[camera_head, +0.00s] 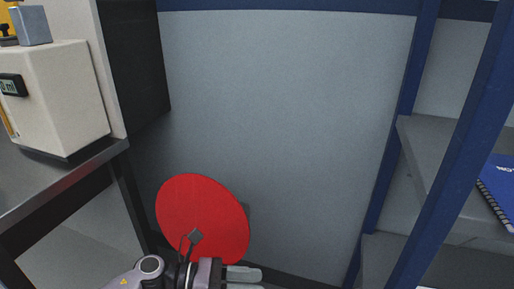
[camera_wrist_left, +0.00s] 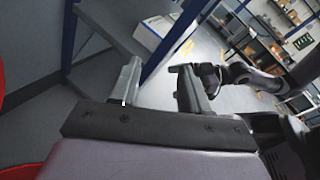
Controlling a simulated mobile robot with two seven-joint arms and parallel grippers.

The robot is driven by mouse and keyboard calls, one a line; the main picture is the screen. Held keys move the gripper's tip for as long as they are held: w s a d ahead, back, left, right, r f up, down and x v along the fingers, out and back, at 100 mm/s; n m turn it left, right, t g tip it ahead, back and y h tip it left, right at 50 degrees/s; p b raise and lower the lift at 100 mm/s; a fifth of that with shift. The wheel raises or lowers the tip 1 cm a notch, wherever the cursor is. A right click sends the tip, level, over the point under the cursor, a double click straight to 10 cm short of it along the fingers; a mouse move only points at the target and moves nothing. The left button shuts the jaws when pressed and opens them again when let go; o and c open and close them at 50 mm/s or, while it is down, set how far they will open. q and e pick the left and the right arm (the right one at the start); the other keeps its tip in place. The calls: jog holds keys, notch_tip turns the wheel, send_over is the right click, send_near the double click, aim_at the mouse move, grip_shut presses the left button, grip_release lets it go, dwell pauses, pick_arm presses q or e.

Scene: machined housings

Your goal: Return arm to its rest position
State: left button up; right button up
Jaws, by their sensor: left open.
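My left gripper (camera_head: 243,274) is at the bottom of the head view, pointing right, in front of the lower edge of a red disc (camera_head: 200,212). In the left wrist view its two fingers (camera_wrist_left: 158,88) stand apart with nothing between them. A grey and black arm (camera_wrist_left: 262,80), which looks like my right arm, reaches in from the right of the wrist view. Its dark end lies behind my left gripper's right finger, so its jaws cannot be made out. No held object shows.
A bench (camera_head: 65,185) with a cream machine (camera_head: 60,100) stands at the left. A blue-framed shelf (camera_head: 435,150) holding a blue notebook (camera_head: 499,180) is at the right. A grey wall panel (camera_head: 290,120) is between them.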

pick_arm(q)
jog(key=s+a+f+n+t+y, duration=0.1)
jog(key=a+n+t+y, duration=0.3)
jog(key=n, duration=0.7)
jog(key=a+f+n+t+y, duration=0.2)
jog(key=n+t, duration=0.4)
jog(key=n, duration=0.6)
jog(key=s+a+f+n+t+y, duration=0.1)
jog(key=a+n+t+y, duration=0.3)
jog(key=n, duration=0.7)
jog(key=s+a+f+n+g+y, duration=0.4)
jog(key=s+a+f+n, duration=0.4)
jog(key=s+n, duration=0.4)
notch_tip(320, 180, up, 13)
jog(key=p, duration=1.6)
jog(key=shift+w+a+f+n, duration=0.2)
jog(key=shift+a+n, duration=0.1)
jog(key=shift+n, duration=0.1)
